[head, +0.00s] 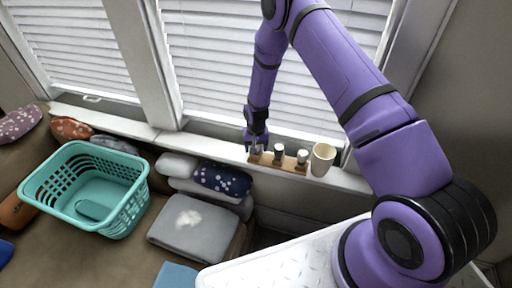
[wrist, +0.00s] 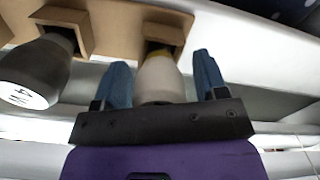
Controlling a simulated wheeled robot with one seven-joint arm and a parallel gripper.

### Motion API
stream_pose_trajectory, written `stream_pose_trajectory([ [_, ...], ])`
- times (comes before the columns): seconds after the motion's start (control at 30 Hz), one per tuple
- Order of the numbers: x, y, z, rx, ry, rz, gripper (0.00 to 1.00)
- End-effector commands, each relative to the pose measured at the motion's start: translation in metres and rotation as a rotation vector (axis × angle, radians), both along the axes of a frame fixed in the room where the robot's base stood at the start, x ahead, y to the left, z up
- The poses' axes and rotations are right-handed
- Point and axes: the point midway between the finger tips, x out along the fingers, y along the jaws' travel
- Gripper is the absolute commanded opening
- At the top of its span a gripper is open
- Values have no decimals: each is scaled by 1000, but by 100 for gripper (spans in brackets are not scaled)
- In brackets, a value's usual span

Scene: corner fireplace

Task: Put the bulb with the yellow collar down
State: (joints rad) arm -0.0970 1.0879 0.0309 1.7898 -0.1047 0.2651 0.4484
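The bulb with the yellow collar (wrist: 161,82) is pale and stands between my gripper's two blue fingers in the wrist view. Its yellow collar end sits at a square opening of the wooden holder (wrist: 112,32). My gripper (wrist: 162,80) is open around the bulb, with narrow gaps seen beside it. In the head view my gripper (head: 256,148) is at the left end of the wooden holder (head: 282,165) on the window sill, and hides most of this bulb. How deep the bulb sits is hard to tell.
Two other bulbs stand in the holder, a middle one (head: 279,150) and a right one (head: 302,157). A dark-bodied bulb (wrist: 38,72) shows beside mine in the wrist view. A cream cup (head: 322,159) is right of the holder. Blinds are close behind; cushions (head: 221,180) and a teal basket (head: 88,190) lie left.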

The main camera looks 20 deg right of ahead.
Motion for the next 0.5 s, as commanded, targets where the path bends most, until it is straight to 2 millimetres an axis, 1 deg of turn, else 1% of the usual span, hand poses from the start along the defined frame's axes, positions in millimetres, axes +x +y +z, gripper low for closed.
stream_pose_trajectory([
  [0.17, 0, 0, 2, 0, -1, 0, 66],
  [0.27, 1, 0, 10, 1, -2, 0, 66],
  [0.37, 1, 0, 25, 0, -3, 0, 66],
  [0.5, 1, 0, 52, 0, -4, 1, 66],
])
